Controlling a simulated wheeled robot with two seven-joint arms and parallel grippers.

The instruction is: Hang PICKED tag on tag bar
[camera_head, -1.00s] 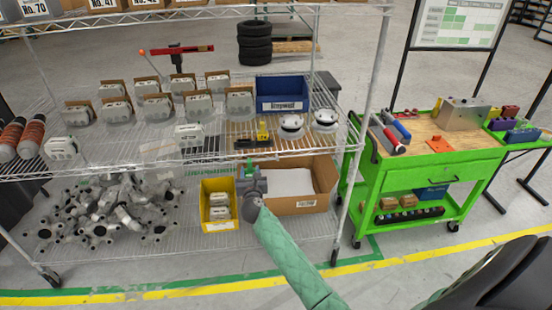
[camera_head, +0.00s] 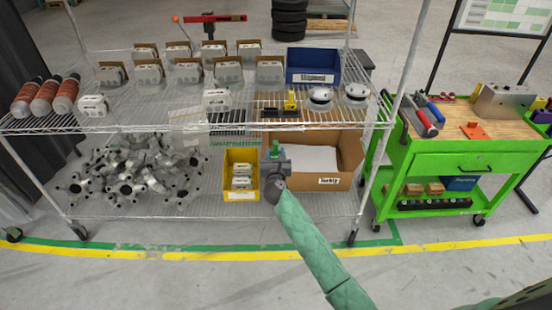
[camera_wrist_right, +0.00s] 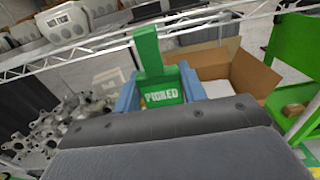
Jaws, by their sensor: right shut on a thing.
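The green PICKED tag (camera_head: 275,147) is in my right gripper (camera_head: 276,154), in front of the wire rack's lower level. In the right wrist view the tag (camera_wrist_right: 165,90) stands upright between the two blue-grey fingers (camera_wrist_right: 160,92), with its lettering facing the camera and a narrower part rising above. The fingers are shut on it. I cannot identify the tag bar for certain; a black bar (camera_head: 270,112) with a yellow upright piece (camera_head: 291,103) lies on the rack's middle shelf, above the gripper. My left gripper is not in view.
Behind the gripper are a yellow bin (camera_head: 228,180) and an open cardboard box (camera_head: 349,160). The shelf front edge (camera_head: 200,130) runs above them. Grey housings and a blue bin (camera_head: 313,66) fill the middle shelf. A green cart (camera_head: 460,160) stands at the right.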

